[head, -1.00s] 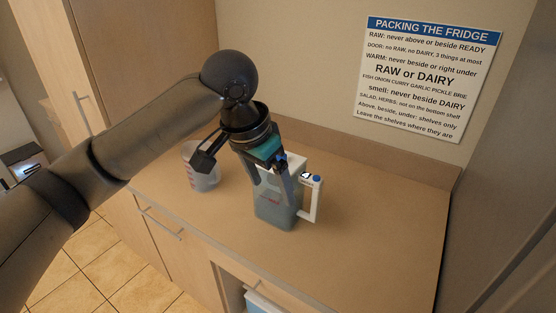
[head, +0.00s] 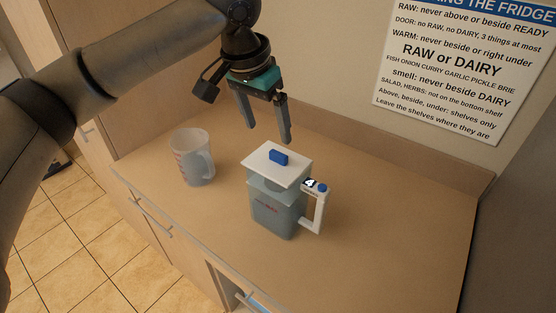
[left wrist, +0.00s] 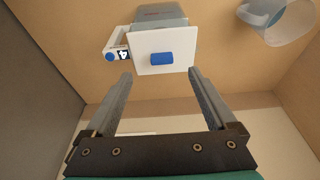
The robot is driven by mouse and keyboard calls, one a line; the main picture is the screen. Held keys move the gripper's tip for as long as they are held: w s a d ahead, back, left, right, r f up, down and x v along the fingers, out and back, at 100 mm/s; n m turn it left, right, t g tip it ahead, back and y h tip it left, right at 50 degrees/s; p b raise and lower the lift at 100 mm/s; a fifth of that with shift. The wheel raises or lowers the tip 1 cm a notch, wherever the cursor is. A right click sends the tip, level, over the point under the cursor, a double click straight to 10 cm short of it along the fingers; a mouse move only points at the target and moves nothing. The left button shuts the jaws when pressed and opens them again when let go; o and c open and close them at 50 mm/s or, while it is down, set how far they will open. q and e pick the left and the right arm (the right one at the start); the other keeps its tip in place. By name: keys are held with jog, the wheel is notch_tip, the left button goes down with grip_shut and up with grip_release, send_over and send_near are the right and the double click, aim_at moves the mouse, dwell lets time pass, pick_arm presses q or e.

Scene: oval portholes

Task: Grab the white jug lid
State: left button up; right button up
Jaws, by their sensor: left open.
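The white jug lid (head: 267,167) is a flat square plate with a blue knob (head: 278,157) on top. It sits at the top of a clear blue-grey jug (head: 275,213) with a white handle on the right, upright on the counter. In the left wrist view the lid (left wrist: 145,57) and its blue knob (left wrist: 160,58) show beyond the fingertips. My left gripper (head: 268,139) is open and empty, its fingers pointing down, above and behind the lid and apart from it. My right gripper is not in view.
A clear measuring cup (head: 190,160) with red marks stands left of the jug, also in the left wrist view (left wrist: 280,20). A sign (head: 445,65) hangs on the back wall. The counter right of the jug (head: 400,225) is clear.

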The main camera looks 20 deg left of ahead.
aim_at(278, 154)
pick_arm(q)
jog(key=x, duration=0.4)
jog(key=shift+w, duration=0.1)
jog(key=shift+w+d+f, duration=0.1)
jog(key=shift+w+f, duration=0.05)
jog(key=shift+f, duration=0.3)
jog(key=f, duration=0.1)
jog(key=w+f, duration=0.1)
jog(key=f, duration=0.1)
jog(key=shift+w+d+f, duration=0.1)
jog(key=shift+w+d, duration=0.1)
jog(key=shift+w, duration=0.2)
jog(key=shift+w+f, duration=0.1)
jog(key=shift+f, duration=0.4)
grip_shut()
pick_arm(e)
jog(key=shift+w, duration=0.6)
